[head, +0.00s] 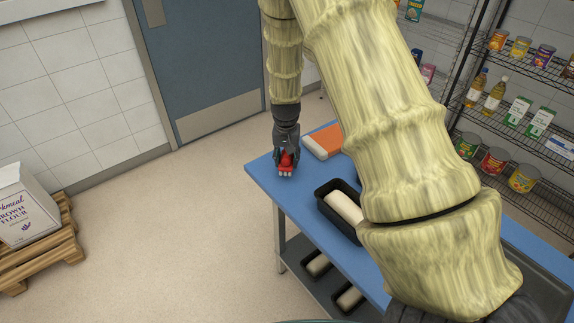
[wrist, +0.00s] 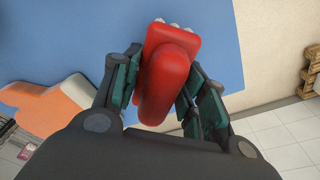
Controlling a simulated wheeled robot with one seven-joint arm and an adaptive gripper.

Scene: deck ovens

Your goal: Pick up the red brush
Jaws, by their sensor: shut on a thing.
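The red brush (wrist: 168,72) has a red body, and pale bristles show at its far edge in the wrist view. My gripper (wrist: 160,95) has one finger on each side of the red body and is shut on it. In the head view, the red brush (head: 286,161) is small and partly covered by my gripper (head: 287,152), near the left corner of the blue table (head: 270,182). The pale bristle ends show just below the red part. I cannot tell whether the bristles touch the table top.
An orange and white object (head: 324,141) lies on the table right of the brush. A black loaf tin (head: 322,190) with pale dough stands closer. Wire shelves (head: 520,85) with cans and bottles stand at the right. A pallet (head: 60,245) with a flour bag is at the left; the floor between is clear.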

